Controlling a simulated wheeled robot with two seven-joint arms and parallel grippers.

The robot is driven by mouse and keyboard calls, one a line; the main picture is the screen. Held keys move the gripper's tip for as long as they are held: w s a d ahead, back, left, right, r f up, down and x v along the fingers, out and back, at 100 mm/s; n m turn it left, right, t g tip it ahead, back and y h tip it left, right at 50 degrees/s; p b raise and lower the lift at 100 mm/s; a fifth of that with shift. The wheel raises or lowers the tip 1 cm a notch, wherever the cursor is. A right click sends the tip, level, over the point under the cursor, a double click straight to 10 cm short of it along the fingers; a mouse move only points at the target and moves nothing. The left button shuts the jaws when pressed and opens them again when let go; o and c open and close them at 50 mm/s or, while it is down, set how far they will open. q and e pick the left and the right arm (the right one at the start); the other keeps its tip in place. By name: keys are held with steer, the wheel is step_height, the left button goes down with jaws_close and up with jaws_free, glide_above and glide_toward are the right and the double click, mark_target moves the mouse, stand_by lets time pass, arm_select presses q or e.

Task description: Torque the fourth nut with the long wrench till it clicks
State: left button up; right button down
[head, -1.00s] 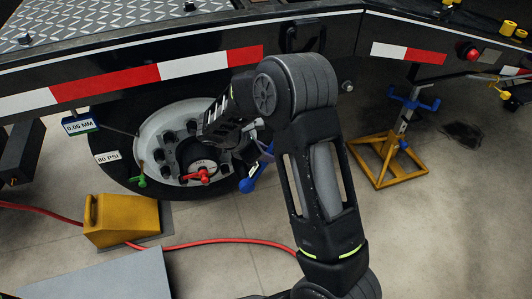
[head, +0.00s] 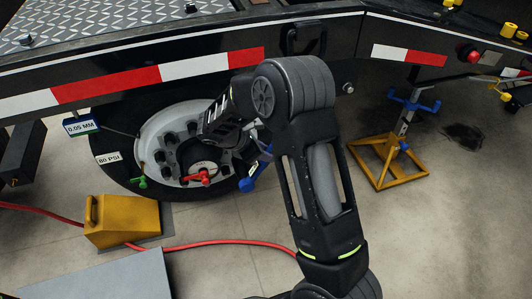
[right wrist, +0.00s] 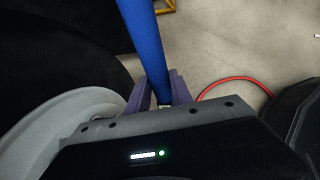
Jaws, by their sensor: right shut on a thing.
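The trailer wheel (head: 148,128) has a pale rim with several dark nuts (head: 165,140) around its hub. My right gripper (head: 254,128) is in front of the rim's right side, partly hidden by its own arm. It is shut on the long wrench, whose blue part (head: 248,184) shows below the hand at the wheel's lower right. In the right wrist view the wrench's blue bar (right wrist: 142,42) stands between the purple fingers of the gripper (right wrist: 160,92). The wrench's working end is hidden, so I cannot tell which nut it is on. My left gripper is out of view.
A red-handled part (head: 198,177) and a green one (head: 140,181) are at the rim. A yellow wheel chock (head: 122,222) stands in front of the tyre. A red hose (head: 215,241) crosses the floor. A yellow jack stand (head: 388,165) stands at right.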

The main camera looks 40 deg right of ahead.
steer(key=shift+w+d, duration=0.3)
steer(key=shift+w, duration=0.55)
stand_by(0.8)
steer(key=shift+d, duration=0.2)
steer(key=shift+s+d+f+y+p, duration=0.1)
steer(key=shift+s+d+y+p, duration=0.05)
steer(key=shift+d+y+p, duration=0.2)
steer(key=shift+s+d+f+y, duration=0.1)
steer(key=shift+d+f+y, duration=0.05)
steer(key=shift+f+y, duration=0.1)
stand_by(0.5)
steer(key=shift+s+d+f+p, duration=0.1)
steer(key=shift+d+p, duration=0.1)
steer(key=shift+p, duration=0.15)
steer(key=shift+s+d+f+t+y+p, duration=0.15)
steer(key=shift+d+f+t+y+p, duration=0.15)
steer(key=shift+d+y, duration=0.15)
